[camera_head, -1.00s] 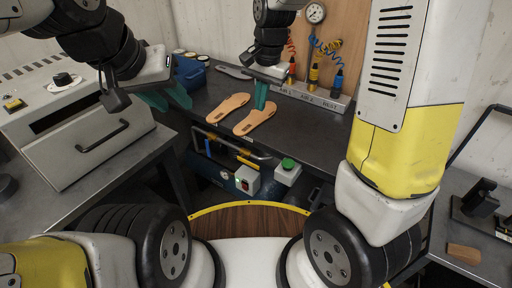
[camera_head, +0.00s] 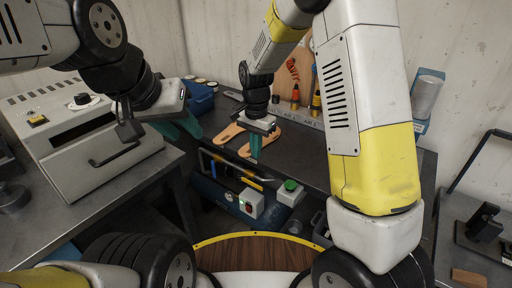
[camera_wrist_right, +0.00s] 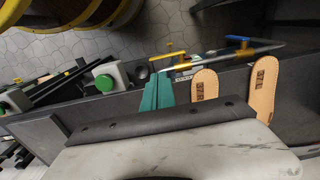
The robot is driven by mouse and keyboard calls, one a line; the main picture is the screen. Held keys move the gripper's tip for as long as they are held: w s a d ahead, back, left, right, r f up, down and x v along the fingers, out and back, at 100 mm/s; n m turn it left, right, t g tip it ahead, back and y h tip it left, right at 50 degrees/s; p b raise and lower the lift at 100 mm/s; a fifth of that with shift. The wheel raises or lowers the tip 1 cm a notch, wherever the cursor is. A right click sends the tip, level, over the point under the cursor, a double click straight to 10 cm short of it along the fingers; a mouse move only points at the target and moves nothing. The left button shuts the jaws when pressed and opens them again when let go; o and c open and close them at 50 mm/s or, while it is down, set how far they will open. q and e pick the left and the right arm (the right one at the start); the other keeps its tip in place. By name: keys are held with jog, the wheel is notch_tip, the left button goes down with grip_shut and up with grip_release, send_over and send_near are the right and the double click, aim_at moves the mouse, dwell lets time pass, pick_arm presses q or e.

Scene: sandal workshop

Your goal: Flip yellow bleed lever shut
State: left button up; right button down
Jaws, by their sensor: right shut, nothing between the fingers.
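The yellow bleed lever (camera_wrist_right: 169,50) stands out from a metal pipe under the bench edge in the right wrist view. In the head view a yellow piece that looks like it (camera_head: 250,167) shows below the bench front; its exact position is hard to tell. My right gripper (camera_head: 255,146) points down with its teal fingers together, empty, at the bench's front edge. In the wrist view its fingertips (camera_wrist_right: 158,82) are close to the yellow lever, with a visible gap. My left gripper (camera_head: 180,130) is open and empty at the left, its teal fingers apart.
A blue lever (camera_wrist_right: 240,41) sits further along the pipe. Two tan sandal soles (camera_head: 229,133) lie on the dark bench (camera_head: 315,165). A grey press (camera_head: 95,150) stands left.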

aim_at(259, 186)
notch_tip(259, 186, down, 12)
jog(key=shift+f, duration=0.2)
jog(key=shift+s+d+f, duration=0.15)
jog(key=shift+d+f, duration=0.05)
jog(key=shift+f, duration=0.05)
dwell(0.7)
jog(key=shift+s+d+f, duration=0.2)
jog(key=shift+d+f, duration=0.05)
jog(key=shift+f, duration=0.4)
jog(key=shift+s+d+f, duration=0.1)
jog(key=shift+d+f, duration=0.05)
jog(key=shift+f, duration=1.05)
notch_tip(259, 186, up, 8)
jog(key=shift+f, duration=0.1)
